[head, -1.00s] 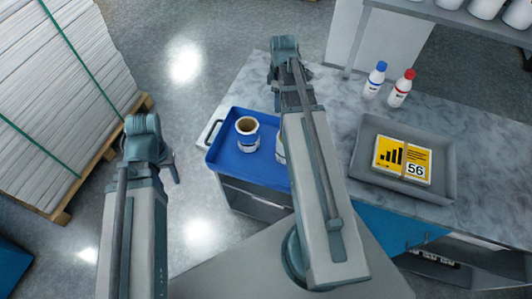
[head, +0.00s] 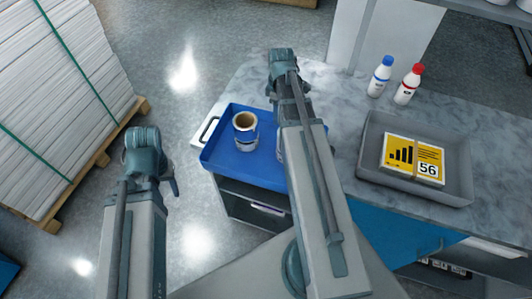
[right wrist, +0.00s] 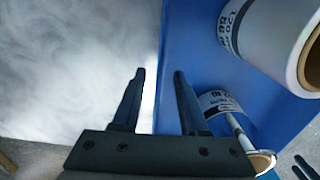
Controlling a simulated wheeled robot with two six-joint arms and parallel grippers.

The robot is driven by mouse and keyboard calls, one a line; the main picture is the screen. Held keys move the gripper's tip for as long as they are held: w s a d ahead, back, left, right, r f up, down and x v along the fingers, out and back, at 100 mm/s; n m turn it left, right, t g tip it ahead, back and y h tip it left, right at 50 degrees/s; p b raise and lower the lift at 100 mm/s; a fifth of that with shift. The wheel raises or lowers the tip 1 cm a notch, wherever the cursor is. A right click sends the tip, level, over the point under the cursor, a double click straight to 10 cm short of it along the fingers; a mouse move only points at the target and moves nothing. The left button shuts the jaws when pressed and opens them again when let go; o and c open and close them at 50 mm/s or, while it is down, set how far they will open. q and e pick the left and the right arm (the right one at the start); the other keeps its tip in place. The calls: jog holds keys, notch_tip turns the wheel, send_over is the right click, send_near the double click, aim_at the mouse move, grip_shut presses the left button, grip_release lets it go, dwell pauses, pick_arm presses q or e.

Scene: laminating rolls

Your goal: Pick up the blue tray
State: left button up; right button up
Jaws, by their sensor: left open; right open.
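The blue tray (head: 225,165) lies at the left end of the marble counter, with a pale handle (head: 207,130) at its left end. A white-labelled roll with a brown core (head: 245,128) stands in it. My right arm covers the tray's right part and hides the right gripper in the head view. In the right wrist view my right gripper (right wrist: 160,73) is open and empty, one finger over the marble and one over the tray's blue edge (right wrist: 180,40). I cannot tell whether they touch. My left gripper (head: 172,187) is open, left of the tray and apart from it.
A grey tray (head: 365,165) with a yellow 56 card (head: 412,158) sits right of my right arm. A blue-capped bottle (head: 380,78) and a red-capped bottle (head: 408,86) stand behind it. A pallet of white sheets (head: 60,110) is at left; the floor between is clear.

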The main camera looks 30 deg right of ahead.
notch_tip(320, 180, down, 3)
jog(key=shift+w+f+b, duration=0.15)
jog(key=shift+b, duration=1)
grip_shut()
dwell(0.4)
